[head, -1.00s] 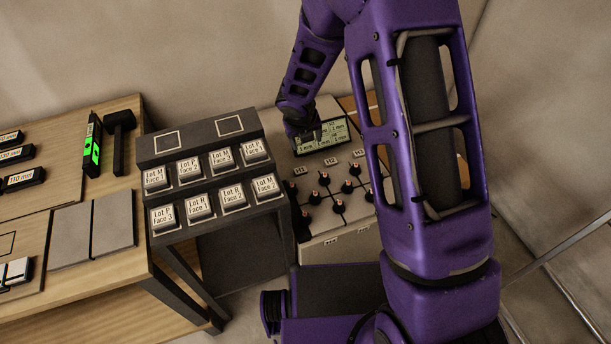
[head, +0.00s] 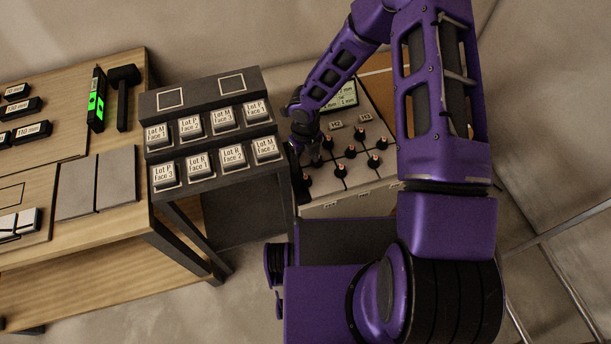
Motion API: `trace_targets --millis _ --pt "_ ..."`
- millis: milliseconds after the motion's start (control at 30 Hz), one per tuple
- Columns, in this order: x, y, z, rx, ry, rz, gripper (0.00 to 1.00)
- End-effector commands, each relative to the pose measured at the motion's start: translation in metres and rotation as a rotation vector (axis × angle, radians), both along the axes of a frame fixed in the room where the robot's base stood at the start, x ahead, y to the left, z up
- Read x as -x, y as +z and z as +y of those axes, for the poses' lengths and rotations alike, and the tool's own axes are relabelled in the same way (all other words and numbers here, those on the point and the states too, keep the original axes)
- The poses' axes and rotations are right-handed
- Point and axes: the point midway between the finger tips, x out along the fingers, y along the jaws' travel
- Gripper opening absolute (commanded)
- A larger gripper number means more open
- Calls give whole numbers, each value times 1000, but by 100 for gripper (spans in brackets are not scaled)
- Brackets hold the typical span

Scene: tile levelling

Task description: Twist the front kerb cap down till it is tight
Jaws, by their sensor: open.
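Several black caps with red tops stand along dark joints on the pale tile panel (head: 345,208). Its front row shows a left cap (head: 307,179), a middle cap (head: 340,171) and a right cap (head: 374,161). I cannot tell by any marking which is the front kerb cap. My gripper (head: 312,160) points down over the panel's left part, close to the left caps. It is open with nothing seen in it. The fingertips are small and dark here, and I cannot tell whether they touch a cap. My wrist hides some caps and the panel's back left.
A display (head: 344,95) stands behind the caps, partly hidden by my arm. A dark rack (head: 212,148) of labelled tile blocks stands close on the left. Further left, a wooden bench (head: 45,250) carries a black mallet (head: 124,95) and a green-lit level (head: 96,105).

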Motion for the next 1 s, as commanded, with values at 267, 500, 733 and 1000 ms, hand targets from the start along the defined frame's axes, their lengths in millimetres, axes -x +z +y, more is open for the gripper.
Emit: trace_targets --millis 267,500,733,1000 --pt "1 -62 0 1 1 2 69" --pt "0 -90 0 1 0 -1 69" --pt "0 -95 0 0 -1 -1 69" --pt "0 -95 0 -1 -1 -1 47"
